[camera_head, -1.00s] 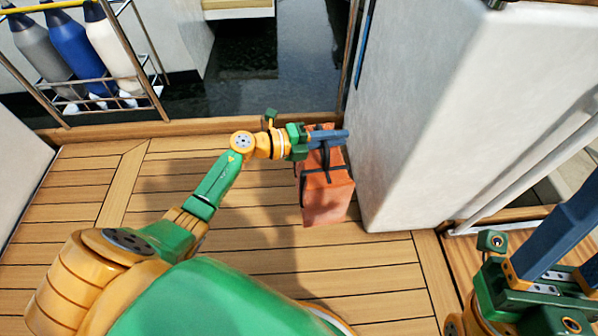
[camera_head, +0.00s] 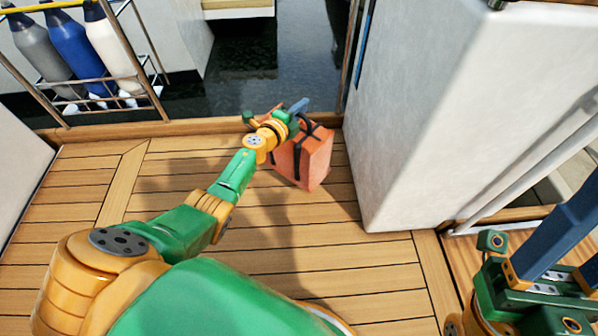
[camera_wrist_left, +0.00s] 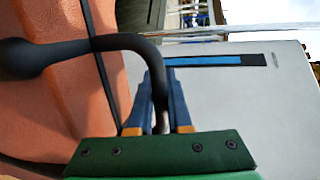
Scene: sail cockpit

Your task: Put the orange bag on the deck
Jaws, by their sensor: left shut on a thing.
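The orange bag (camera_head: 312,158) has black straps and a black handle. It hangs from my left gripper (camera_head: 298,106) near the far edge of the wooden deck (camera_head: 200,262), left of the white cabin block. In the left wrist view the bag (camera_wrist_left: 45,110) fills the left side. Its black handle runs between the fingers of my left gripper (camera_wrist_left: 160,95), which are shut on it. I cannot tell whether the bag's bottom touches the deck. My right gripper (camera_head: 545,260) is partly in view at the lower right, with its fingertips not clearly shown.
A tall white block (camera_head: 430,120) stands right of the bag. A metal rack (camera_head: 85,85) with grey, blue and white fenders is at the far left. The middle of the deck is clear.

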